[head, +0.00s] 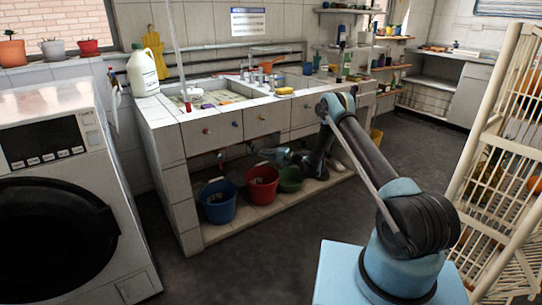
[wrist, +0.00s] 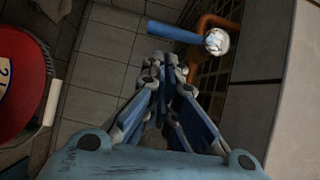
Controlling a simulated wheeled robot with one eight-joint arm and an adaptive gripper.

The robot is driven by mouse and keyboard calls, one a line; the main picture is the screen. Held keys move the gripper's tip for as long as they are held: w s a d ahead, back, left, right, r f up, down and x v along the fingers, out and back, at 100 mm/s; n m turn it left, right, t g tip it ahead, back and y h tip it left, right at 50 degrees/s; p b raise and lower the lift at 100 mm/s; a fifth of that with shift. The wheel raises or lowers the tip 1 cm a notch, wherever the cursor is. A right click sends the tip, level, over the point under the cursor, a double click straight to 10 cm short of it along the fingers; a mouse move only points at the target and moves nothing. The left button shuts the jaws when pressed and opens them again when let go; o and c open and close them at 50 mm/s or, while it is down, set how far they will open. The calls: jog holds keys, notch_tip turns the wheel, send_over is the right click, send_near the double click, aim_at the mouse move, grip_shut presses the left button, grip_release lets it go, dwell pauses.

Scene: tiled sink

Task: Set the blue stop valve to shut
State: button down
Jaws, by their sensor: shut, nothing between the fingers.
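The stop valve's blue lever (wrist: 178,31) shows in the wrist view at the top. It lies nearly crosswise in the picture, with its right end at a round pale metal hub (wrist: 217,41). The hub sits by an orange-brown pipe (wrist: 207,22). My gripper (wrist: 165,58) is shut and empty, its tips just below the lever in the picture. I cannot tell whether they touch it. In the head view my gripper (head: 268,154) reaches into the open space under the sink counter. I cannot make out the valve there.
Under the counter (head: 183,160) stand a blue bucket (head: 217,205), a red bucket (head: 262,190) and a green basin (head: 290,180), close below my gripper. A washing machine (head: 65,190) stands left and a white rack (head: 500,150) right. The floor between is clear.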

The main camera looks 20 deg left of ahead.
jog(key=shift+s+a+f, duration=0.1)
jog(key=shift+s+a, duration=0.45)
jog(key=shift+a, duration=0.1)
jog(key=shift+s+a+f, duration=0.15)
jog(key=shift+s+a, duration=0.3)
jog(key=shift+a, duration=0.05)
